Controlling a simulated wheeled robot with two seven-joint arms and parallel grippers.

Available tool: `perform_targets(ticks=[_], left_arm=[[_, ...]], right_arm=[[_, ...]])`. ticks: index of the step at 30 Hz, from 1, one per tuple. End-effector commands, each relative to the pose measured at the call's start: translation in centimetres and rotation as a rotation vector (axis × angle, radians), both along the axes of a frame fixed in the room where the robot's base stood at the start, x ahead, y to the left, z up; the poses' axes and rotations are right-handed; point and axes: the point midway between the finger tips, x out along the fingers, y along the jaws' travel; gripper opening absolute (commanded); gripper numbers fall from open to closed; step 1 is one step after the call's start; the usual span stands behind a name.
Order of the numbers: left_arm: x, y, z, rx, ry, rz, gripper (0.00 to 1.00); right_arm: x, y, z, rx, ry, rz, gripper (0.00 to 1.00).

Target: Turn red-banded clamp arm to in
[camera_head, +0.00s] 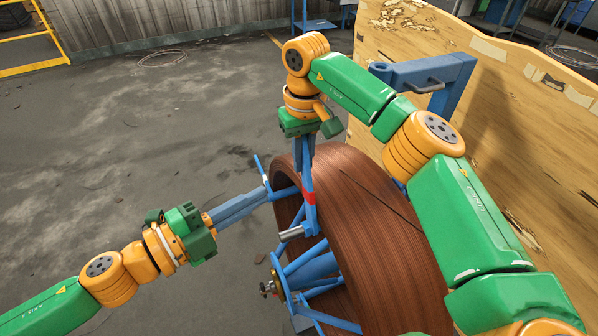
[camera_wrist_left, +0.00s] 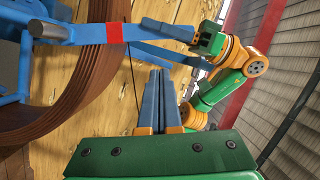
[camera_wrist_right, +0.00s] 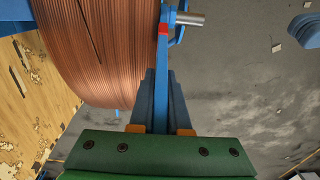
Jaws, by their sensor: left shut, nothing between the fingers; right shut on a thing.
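The clamp arm (camera_head: 309,212) is a blue bar with a red band, lying across the near rim of the coil, with a grey metal pin at its lower end. In the right wrist view the red-banded arm (camera_wrist_right: 162,50) runs straight out from the fingers. My right gripper (camera_head: 304,152) comes from above and is shut on the arm's upper end, above the band. My left gripper (camera_head: 266,194) is shut and empty, left of the arm. In the left wrist view its fingertips (camera_wrist_left: 157,72) point toward the arm, which crosses ahead with its red band (camera_wrist_left: 115,33).
The brown pipe coil (camera_head: 375,235) sits on a blue reel with spokes and a hub (camera_head: 312,270). A wooden panel (camera_head: 500,110) and a blue bracket (camera_head: 440,72) stand behind at the right. The concrete floor (camera_head: 130,130) at left is largely clear.

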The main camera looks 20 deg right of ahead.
Motion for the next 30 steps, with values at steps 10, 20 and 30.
perform_targets(ticks=[10,20,30], left_arm=[[-1.6,-3.6,0.4,0.026,-0.032,-0.078,0.0],[0.5,-10.1,-0.3,0.027,-0.031,-0.071,0.0],[4.0,-9.7,-1.5,0.027,-0.03,-0.071,0.0]], right_arm=[[0.0,-0.1,0.0,-0.003,0.0,-0.001,0.0],[0.0,-0.1,0.0,-0.003,0.0,0.0,0.0],[0.0,-0.1,0.0,-0.003,0.0,-0.001,0.0]])
